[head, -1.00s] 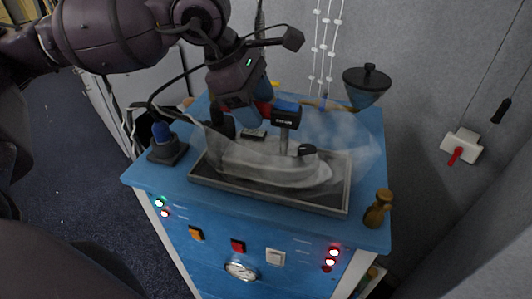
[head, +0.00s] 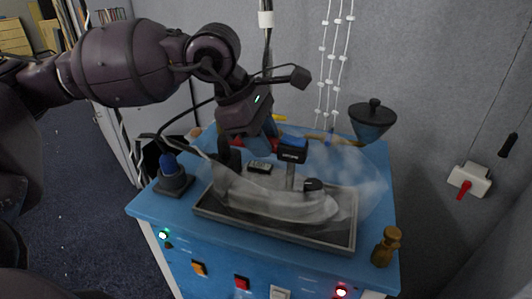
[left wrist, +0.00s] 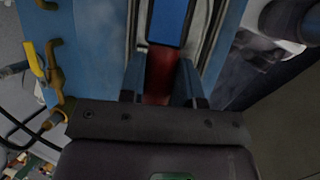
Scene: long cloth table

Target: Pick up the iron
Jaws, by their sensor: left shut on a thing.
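My left gripper (head: 252,143) is over the back of the blue worktop, its fingers partly hidden. In the left wrist view it (left wrist: 160,88) is shut on a red grip, with a blue panel just beyond. I take this for the iron (head: 272,145). In the head view a black head with a blue top sits beside the red part, and a metal post runs down from it to a dark knob. I cannot tell where the iron ends. Its lower end is hidden. My right gripper is not in view.
A pale hull-shaped form (head: 275,203) lies in a dark tray (head: 278,234), under whitish haze. A blue-topped holder (head: 173,180) stands left of it. A wooden bottle (head: 386,246) stands front right, and a dark lidded funnel (head: 371,121) back right. The grey wall is close behind.

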